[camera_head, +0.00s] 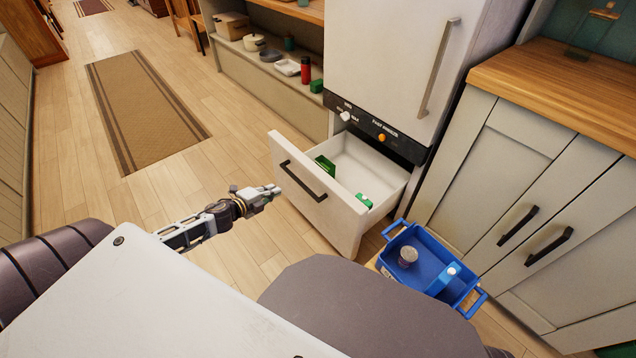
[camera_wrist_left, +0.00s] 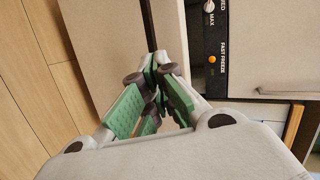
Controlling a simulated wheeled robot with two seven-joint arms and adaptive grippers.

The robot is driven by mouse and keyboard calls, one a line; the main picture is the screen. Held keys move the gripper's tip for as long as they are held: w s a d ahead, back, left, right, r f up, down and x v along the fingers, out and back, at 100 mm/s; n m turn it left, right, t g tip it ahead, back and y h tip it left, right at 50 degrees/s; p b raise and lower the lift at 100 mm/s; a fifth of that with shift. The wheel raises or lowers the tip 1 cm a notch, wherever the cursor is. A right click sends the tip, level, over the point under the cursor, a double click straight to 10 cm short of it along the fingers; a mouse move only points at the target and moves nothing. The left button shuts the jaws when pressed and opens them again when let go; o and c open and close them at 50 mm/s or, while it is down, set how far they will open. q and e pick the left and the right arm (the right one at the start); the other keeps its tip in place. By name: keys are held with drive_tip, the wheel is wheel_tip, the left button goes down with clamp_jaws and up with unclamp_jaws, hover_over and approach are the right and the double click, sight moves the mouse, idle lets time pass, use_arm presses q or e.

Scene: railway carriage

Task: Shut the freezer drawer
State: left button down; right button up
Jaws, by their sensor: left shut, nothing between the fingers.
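The freezer drawer (camera_head: 317,207) is pulled out from the bottom of the white fridge-freezer, with a dark bar handle (camera_head: 303,181) on its front. Two green items show inside it, one at the left (camera_head: 325,165) and one near the right side (camera_head: 364,200). My left gripper (camera_head: 276,190) is shut and empty, just left of the drawer front near the handle. In the head view a small gap seems to separate them. The left wrist view shows the closed green-padded fingers (camera_wrist_left: 158,85) in front of pale panels. My right gripper is not in view.
Cabinets (camera_head: 510,190) with black handles are at the right. Low shelves (camera_head: 262,88) hold pots and a red flask. Open wood floor and a brown runner (camera_head: 140,105) lie at the left.

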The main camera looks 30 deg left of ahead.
use_arm(q)
drive_tip(key=d+m+h, duration=0.1)
drive_tip(key=d+r+m+h, duration=0.1)
drive_tip(key=d, duration=0.1)
drive_tip(key=s+d+m+h, duration=0.1)
drive_tip(key=shift+d+r+h, duration=0.25)
drive_tip(key=shift+d+h, duration=0.05)
drive_tip(key=shift+d, duration=0.1)
drive_tip(key=shift+w, duration=0.15)
